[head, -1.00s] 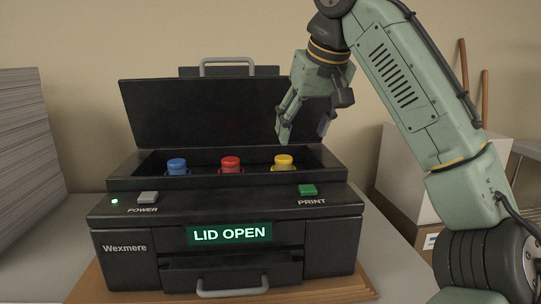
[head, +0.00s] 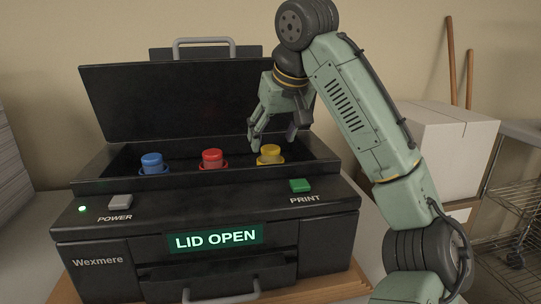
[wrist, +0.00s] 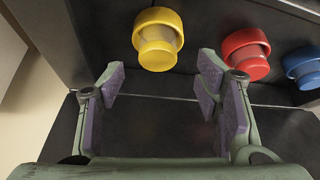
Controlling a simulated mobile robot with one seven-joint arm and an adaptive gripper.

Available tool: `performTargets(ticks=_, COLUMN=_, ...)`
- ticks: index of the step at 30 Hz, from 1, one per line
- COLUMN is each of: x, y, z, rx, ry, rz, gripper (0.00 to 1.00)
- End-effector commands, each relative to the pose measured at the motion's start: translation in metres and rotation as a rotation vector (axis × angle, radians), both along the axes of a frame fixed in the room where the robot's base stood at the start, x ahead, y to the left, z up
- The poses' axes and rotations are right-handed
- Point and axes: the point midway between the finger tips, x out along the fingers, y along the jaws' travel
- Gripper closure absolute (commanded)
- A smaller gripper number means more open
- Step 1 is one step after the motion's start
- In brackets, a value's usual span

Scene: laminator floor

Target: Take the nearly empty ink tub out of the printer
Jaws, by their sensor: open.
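The black Wexmere printer (head: 200,215) has its lid (head: 185,100) raised, and its panel reads LID OPEN. Three capped ink tubs sit in its open bay: blue (head: 152,163), red (head: 211,159) and yellow (head: 269,154). In the wrist view, the yellow tub (wrist: 158,45) is ahead of the jaws, with red (wrist: 246,55) and blue (wrist: 303,66) to its right. A pale band shows on the yellow tub; I cannot tell the ink levels surely. My gripper (head: 272,140) is open and empty, close above and behind the yellow tub, apart from it.
The raised lid stands behind the bay, close to my gripper. The green PRINT button (head: 300,186) and grey POWER button (head: 120,201) are on the front ledge. A white box (head: 445,150) and wire shelf (head: 510,205) stand at right, a paper stack (head: 12,170) at left.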

Motion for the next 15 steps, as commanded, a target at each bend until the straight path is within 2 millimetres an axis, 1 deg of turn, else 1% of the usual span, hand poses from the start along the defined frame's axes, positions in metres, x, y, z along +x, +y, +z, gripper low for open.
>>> performTargets(ticks=3, x=0.008, y=0.001, z=-0.015, rx=0.001, ry=0.003, rz=0.001, gripper=0.42)
performTargets(ticks=7, x=0.013, y=0.003, z=-0.026, rx=0.000, ry=0.002, rz=0.000, gripper=0.42)
performTargets(ticks=15, x=0.015, y=0.004, z=-0.029, rx=-0.001, ry=0.000, rz=0.000, gripper=0.42)
